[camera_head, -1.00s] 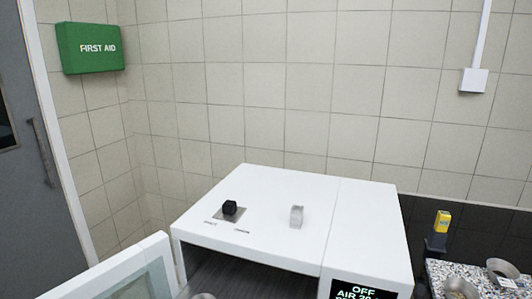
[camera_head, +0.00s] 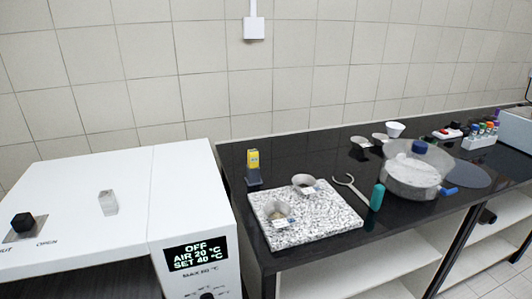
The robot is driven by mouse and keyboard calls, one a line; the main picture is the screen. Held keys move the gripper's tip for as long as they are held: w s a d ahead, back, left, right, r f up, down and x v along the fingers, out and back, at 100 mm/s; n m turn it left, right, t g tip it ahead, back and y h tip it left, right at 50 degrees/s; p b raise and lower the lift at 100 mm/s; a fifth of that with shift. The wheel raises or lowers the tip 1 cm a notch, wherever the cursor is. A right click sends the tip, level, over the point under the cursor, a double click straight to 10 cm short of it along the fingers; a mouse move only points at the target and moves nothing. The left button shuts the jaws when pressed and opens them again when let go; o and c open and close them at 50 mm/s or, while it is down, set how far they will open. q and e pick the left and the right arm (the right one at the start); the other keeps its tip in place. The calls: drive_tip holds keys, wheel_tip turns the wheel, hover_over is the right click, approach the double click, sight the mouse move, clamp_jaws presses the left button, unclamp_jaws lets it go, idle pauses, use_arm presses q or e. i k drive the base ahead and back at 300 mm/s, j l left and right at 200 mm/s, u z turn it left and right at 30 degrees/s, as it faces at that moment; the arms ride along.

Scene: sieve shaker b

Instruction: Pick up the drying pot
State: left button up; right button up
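Two small round metal pots stand on a speckled granite slab (camera_head: 330,227) on the black bench. The front pot (camera_head: 270,209) has a pale label and something brownish in it. The back pot (camera_head: 303,182) stands to its right and also has a pale label. I cannot read the labels, so I cannot tell which is the drying pot. Neither of my grippers is in view.
A white oven (camera_head: 185,180) at left reads OFF, AIR 20, SET 40. A yellow-topped device (camera_head: 253,166), a teal-handled tool (camera_head: 376,196) and a clear round vessel (camera_head: 412,180) stand near the slab. More small dishes and coloured-capped vials (camera_head: 484,130) lie farther right.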

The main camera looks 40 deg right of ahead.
sight(304, 184)
drive_tip(key=i+l+z, duration=0.2)
drive_tip(key=l+z, duration=0.15)
drive_tip(key=i+l+z, duration=0.35)
drive_tip(key=l, duration=0.15)
drive_tip(key=i+l+z, duration=0.35)
drive_tip(key=k, duration=0.1)
